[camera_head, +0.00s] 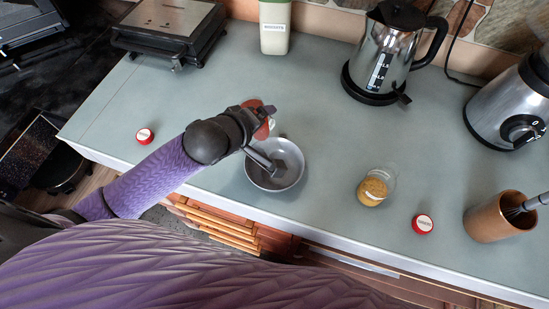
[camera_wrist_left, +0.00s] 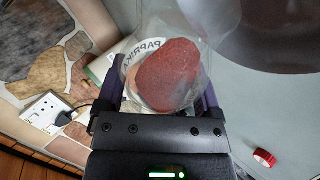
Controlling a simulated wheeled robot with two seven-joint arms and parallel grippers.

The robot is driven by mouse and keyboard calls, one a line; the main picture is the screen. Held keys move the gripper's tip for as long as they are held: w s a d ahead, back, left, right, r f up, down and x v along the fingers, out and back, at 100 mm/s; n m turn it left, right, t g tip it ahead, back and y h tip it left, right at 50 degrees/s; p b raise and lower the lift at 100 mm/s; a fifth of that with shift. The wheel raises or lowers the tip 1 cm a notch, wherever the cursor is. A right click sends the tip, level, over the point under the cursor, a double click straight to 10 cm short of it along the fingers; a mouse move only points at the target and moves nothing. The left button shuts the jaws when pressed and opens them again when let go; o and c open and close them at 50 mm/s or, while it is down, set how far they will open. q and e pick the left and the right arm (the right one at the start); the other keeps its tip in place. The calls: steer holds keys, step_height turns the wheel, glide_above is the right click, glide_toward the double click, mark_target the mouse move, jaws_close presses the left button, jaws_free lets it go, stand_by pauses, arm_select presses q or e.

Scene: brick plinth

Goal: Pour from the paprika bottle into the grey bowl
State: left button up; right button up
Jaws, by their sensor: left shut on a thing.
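The paprika bottle (camera_head: 265,120) is clear, with red powder inside. In the left wrist view the bottle (camera_wrist_left: 168,72) shows its PAPRIKA label and the powder between my fingers. My left gripper (camera_head: 258,122) is shut on it, just behind and above the grey bowl. The bottle looks tilted; its mouth is hard to make out. The grey bowl (camera_head: 291,164) stands on the counter, and a dark grey bar-like part by my gripper overlaps its left side. I cannot tell whether powder lies in the bowl. My right gripper is not in view.
A jar of yellow spice (camera_head: 375,187) and a red lid (camera_head: 422,224) are right of the bowl. Another red lid (camera_head: 145,136) lies left. The counter between is clear.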

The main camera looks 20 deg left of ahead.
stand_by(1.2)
arm_select(q)
steer(key=shift+s+d+r+m+t+y, duration=0.25)
steer(key=shift+r+m+t+y, duration=0.3)
steer(key=shift+t, duration=0.35)
stand_by(1.6)
steer(key=shift+s+d+r+m+t+y, duration=0.2)
steer(key=shift+d+r+m+t+y, duration=0.1)
steer(key=shift+r+m+t, duration=0.15)
steer(key=shift+s+d+r+m+t+y, duration=0.2)
steer(key=shift+r+t+y, duration=0.1)
steer(key=shift+t, duration=0.25)
stand_by(3.3)
